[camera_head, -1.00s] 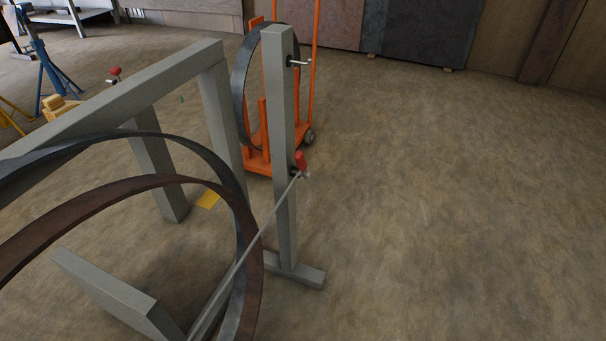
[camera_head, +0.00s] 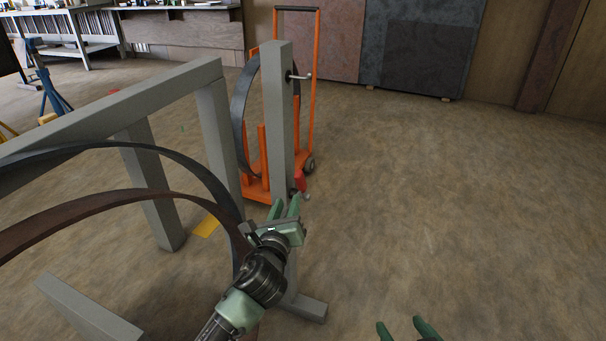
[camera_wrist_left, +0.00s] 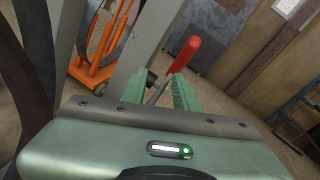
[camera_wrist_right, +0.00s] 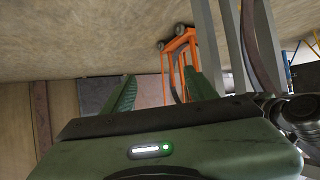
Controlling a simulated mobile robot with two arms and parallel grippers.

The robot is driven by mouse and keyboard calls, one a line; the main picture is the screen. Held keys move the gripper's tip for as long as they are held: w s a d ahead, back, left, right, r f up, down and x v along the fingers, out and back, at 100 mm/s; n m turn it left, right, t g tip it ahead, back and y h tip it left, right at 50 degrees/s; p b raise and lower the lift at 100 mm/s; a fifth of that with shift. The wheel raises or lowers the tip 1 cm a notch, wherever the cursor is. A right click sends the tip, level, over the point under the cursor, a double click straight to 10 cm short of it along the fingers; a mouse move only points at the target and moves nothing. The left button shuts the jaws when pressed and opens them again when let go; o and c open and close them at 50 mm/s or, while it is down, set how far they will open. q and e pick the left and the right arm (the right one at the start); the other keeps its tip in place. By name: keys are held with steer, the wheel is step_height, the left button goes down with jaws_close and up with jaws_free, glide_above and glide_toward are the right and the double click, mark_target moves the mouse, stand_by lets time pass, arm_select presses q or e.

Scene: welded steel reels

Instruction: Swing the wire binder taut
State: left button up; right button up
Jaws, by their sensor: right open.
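The binder's red handle (camera_head: 300,181) sits low on the right side of the grey upright post (camera_head: 281,115). My left gripper (camera_head: 287,204) is just in front of it, fingers pointing at it. In the left wrist view the red handle (camera_wrist_left: 185,54) stands beyond the fingertips, and a thin grey rod runs between the fingers. The fingers are apart; I see no firm contact. My left arm hides the lower post and the long rod. My right gripper (camera_head: 408,329) is open and empty at the bottom edge, over bare floor, away from the post.
Large steel hoops (camera_head: 110,205) and a grey frame (camera_head: 130,98) fill the left. An orange trolley (camera_head: 257,188) carrying a hoop stands behind the post. A small crank (camera_head: 302,76) juts from the post's top. The floor at right (camera_head: 450,200) is clear.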

mark_target(299, 184)
arm_select(q)
steer(key=w+d+r+m, duration=0.1)
steer(key=w+r+m+h, duration=0.1)
steer(key=m, duration=0.1)
steer(key=shift+d+r+m+t, duration=0.25)
steer(key=shift+d+m+t, duration=0.05)
steer(key=shift+d, duration=0.1)
steer(key=shift+w+d+r, duration=0.1)
steer(key=shift+w+d, duration=0.05)
steer(key=shift+w, duration=0.1)
steer(key=w, duration=0.1)
steer(key=w+b, duration=0.1)
steer(key=w, duration=0.1)
steer(key=shift+w+d+b, duration=0.25)
steer(key=shift+w+b, duration=0.05)
steer(key=w+b, duration=0.1)
steer(key=w, duration=0.2)
steer(key=shift+d, duration=0.2)
steer(key=shift+w, duration=0.35)
arm_select(e)
steer(key=w+a+r+t+y, duration=0.1)
steer(key=r+t, duration=0.3)
steer(key=r, duration=0.3)
steer(key=w+a+r+t+y, duration=0.1)
steer(key=w+r+t, duration=0.1)
steer(key=r+t, duration=0.2)
steer(key=shift+w+a+r+y, duration=0.15)
steer(key=shift+a+r+y, duration=0.2)
steer(key=shift+r, duration=1.1)
